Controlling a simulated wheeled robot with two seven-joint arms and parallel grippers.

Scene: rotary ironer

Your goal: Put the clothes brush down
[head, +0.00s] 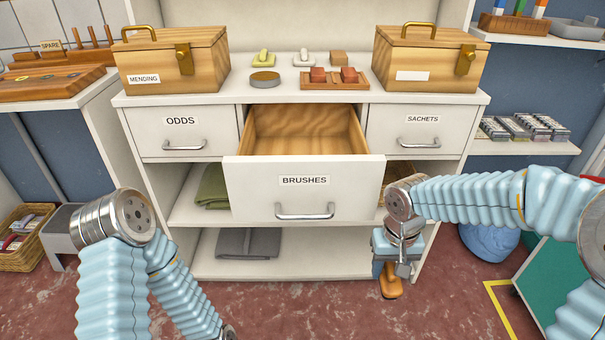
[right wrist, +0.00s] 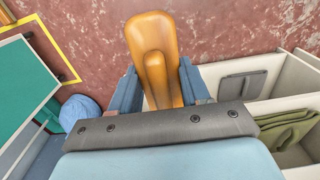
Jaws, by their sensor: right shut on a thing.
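The clothes brush (head: 390,285), orange-brown and smooth, hangs below my right gripper (head: 388,272), in front of the cabinet's lower right. My right gripper is shut on it. In the right wrist view the brush (right wrist: 152,50) sits between the two blue fingers (right wrist: 158,82), above the red floor. Its bristles cannot be made out. The drawer labelled BRUSHES (head: 303,205) is pulled open, and its visible wooden inside is empty. The brush is outside the drawer, to its right and lower. My left arm shows at the left, but its gripper is out of the picture.
The cabinet top (head: 235,97) holds two wooden boxes, a tray (head: 335,82) with red blocks and several small items. The ODDS (head: 182,132) and SACHETS (head: 418,130) drawers are closed. Folded cloths lie on the shelves below. A blue bag (head: 488,243) lies at the right.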

